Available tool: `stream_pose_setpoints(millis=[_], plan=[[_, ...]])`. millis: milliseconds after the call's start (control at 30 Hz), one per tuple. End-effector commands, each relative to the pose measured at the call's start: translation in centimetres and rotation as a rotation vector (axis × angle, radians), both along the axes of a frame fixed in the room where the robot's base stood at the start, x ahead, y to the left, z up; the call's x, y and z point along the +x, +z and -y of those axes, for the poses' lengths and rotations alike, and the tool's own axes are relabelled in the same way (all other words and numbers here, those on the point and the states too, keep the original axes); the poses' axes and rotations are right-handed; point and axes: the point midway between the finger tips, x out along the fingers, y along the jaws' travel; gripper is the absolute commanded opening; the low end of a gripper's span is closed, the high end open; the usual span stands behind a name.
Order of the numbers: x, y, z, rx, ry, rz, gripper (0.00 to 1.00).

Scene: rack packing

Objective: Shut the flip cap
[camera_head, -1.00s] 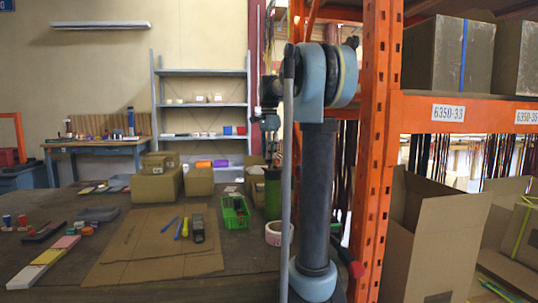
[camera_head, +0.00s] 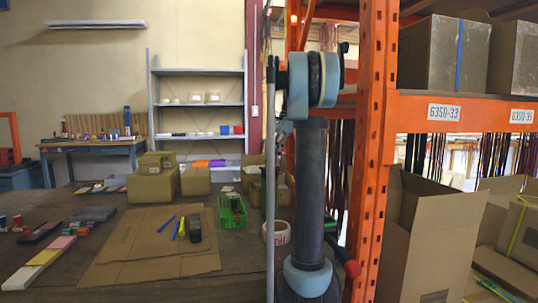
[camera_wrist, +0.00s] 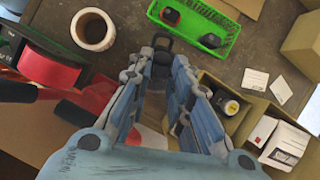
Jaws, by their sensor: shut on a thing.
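My gripper (camera_wrist: 163,60) shows in the wrist view with its blue-grey fingers drawn together at the tips. A small dark thing (camera_wrist: 163,44) sits between the fingertips, and the fingers hide part of it. I cannot tell whether it is the flip cap or part of its container. No clearly open or shut flip cap can be made out. In the head view my own arm and a grey pole hide my gripper and whatever is below it.
A green basket (camera_wrist: 195,28) with dark items lies just beyond the fingertips, and it also shows in the head view (camera_head: 232,211). A tape roll (camera_wrist: 92,29) is at left. An open carton (camera_wrist: 212,82) holding a round-topped container (camera_wrist: 229,105) is at right. An orange rack post (camera_head: 375,150) stands beside my arm.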

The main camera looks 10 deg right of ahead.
Motion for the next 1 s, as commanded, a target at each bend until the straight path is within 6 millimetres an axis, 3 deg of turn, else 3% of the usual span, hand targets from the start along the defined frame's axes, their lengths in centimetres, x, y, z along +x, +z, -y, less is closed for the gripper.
stream_pose_setpoints(millis=[400, 967, 1000], plan=[[0.47, -0.91, 1.34, 0.190, -0.002, -0.066, 0.00], [0.50, -1.06, 1.44, 0.217, -0.002, -0.076, 0.00], [0.50, -1.06, 1.44, 0.217, -0.002, -0.076, 0.28]])
